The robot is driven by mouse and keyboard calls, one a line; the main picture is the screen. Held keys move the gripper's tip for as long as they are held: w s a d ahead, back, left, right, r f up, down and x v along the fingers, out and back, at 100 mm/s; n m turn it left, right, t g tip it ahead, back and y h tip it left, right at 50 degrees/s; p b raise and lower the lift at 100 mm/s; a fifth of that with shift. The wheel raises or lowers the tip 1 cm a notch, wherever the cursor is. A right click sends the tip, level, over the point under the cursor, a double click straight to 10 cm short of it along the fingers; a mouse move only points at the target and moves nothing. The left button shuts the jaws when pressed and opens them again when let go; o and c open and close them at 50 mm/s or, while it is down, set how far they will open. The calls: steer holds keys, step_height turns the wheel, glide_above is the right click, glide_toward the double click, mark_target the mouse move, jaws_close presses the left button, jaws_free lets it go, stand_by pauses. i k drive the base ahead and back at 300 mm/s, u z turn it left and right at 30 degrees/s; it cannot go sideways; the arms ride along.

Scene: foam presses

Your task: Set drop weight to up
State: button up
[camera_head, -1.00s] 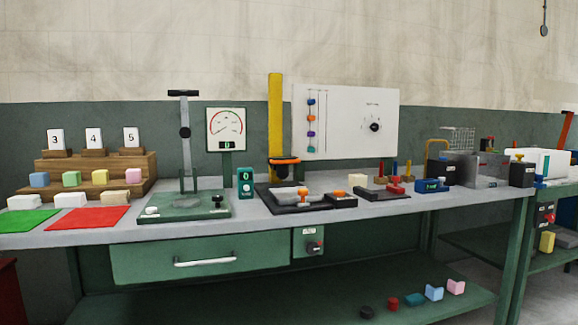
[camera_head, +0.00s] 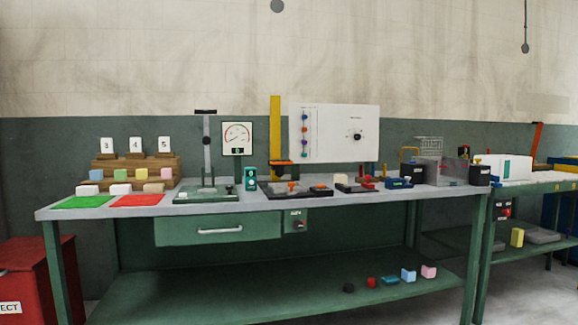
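A tall yellow column (camera_head: 275,125) stands on the workbench, left of a white panel. A dark block with an orange edge (camera_head: 281,165) sits low on this column, just above a dark base plate (camera_head: 262,188). This looks like the drop weight in its low position, but no label is readable. Left of it, a second stand has a grey post (camera_head: 206,150) with a dark crossbar on top and a green base (camera_head: 190,196). My gripper is not in view.
The green workbench (camera_head: 90,215) has a drawer (camera_head: 215,231) and a lower shelf (camera_head: 230,290) with several small blocks. A red cabinet (camera_head: 35,275) is at left; a second bench (camera_head: 540,186) is at right.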

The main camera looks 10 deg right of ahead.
mark_target(280, 168)
steer(key=z, duration=0.6)
steer(key=i, duration=1.45)
steer(key=u, duration=0.2)
